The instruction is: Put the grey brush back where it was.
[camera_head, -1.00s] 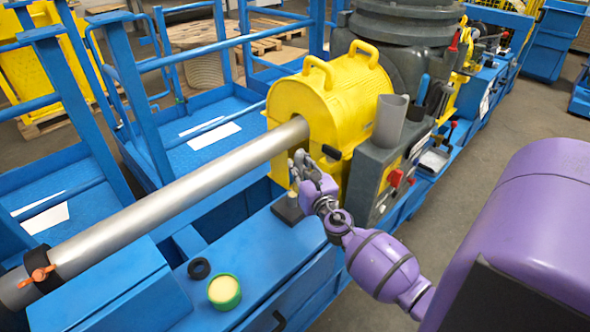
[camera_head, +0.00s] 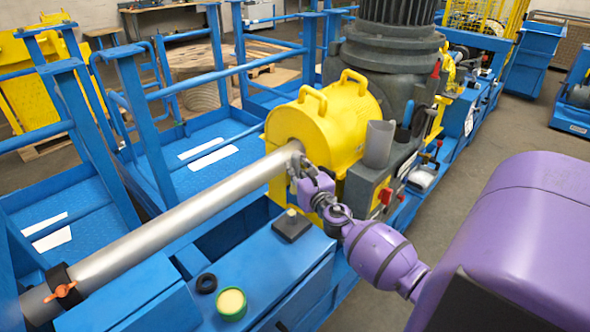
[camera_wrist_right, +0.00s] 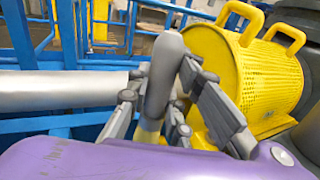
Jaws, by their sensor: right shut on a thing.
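My right gripper (camera_head: 308,170) is raised beside the long metal tube (camera_head: 195,222), close to the yellow guard (camera_head: 345,130). In the right wrist view its fingers close around a smooth grey rounded piece (camera_wrist_right: 162,75) with a yellowish lower part, which looks like the grey brush. The piece stands roughly upright between the fingers; in the head view the fingers mostly hide it. A dark square block (camera_head: 291,230) with a pale knob on top sits on the blue bench below the gripper. A grey open cup (camera_head: 380,143) is fixed at the machine's side. My left gripper is out of view.
An orange-handled clamp (camera_head: 62,290) is around the tube's near end. Red and blue handles stick up by the grey cup.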

